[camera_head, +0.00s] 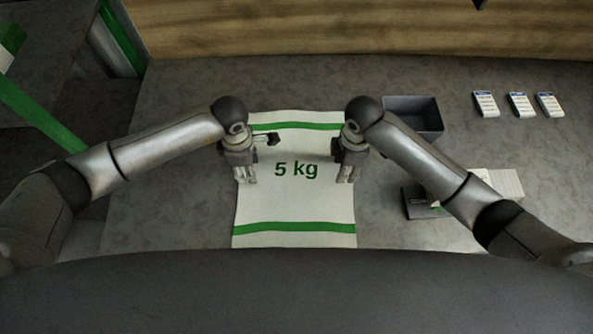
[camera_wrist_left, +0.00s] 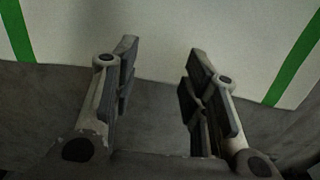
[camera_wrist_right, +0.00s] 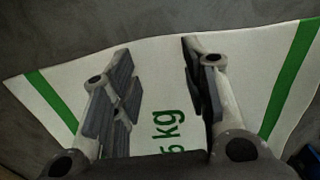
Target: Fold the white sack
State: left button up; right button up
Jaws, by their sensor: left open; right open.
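The white sack (camera_head: 295,205) lies flat and spread out on the grey table, with a green stripe near its far end, another near its near end, and "5 kg" printed between them. My left gripper (camera_head: 246,180) is over the sack's left edge; in the left wrist view its open fingers (camera_wrist_left: 160,65) are empty at the edge of the sack (camera_wrist_left: 165,35). My right gripper (camera_head: 346,180) is over the sack's right edge; in the right wrist view its open, empty fingers (camera_wrist_right: 155,55) stand over the sack (camera_wrist_right: 255,70). Parts of both side edges are hidden by the grippers.
A dark open bin (camera_head: 413,117) stands right of the sack's far end. Several small labelled packets (camera_head: 486,104) lie at the far right. A dark box (camera_head: 416,203) and white papers (camera_head: 500,183) lie beneath my right arm. The table left of the sack is clear.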

pick_arm(q)
jog(key=shift+f, duration=0.35)
pick_arm(e)
jog(key=shift+f, duration=0.35)
pick_arm(q)
jog(key=shift+s+f, duration=0.1)
pick_arm(e)
jog(key=shift+s+f, duration=0.1)
pick_arm(q)
jog(key=shift+f, duration=0.1)
pick_arm(e)
jog(key=shift+f, duration=0.1)
pick_arm(q)
jog(key=shift+f, duration=0.1)
pick_arm(e)
jog(key=shift+f, duration=0.1)
pick_arm(q)
jog(key=shift+c, duration=0.5)
pick_arm(e)
jog(key=shift+c, duration=0.5)
pick_arm(q)
jog(key=c, duration=0.3)
pick_arm(e)
jog(key=c, duration=0.3)
pick_arm(q)
grip_shut()
pick_arm(e)
grip_shut()
jog(key=shift+d, duration=0.1)
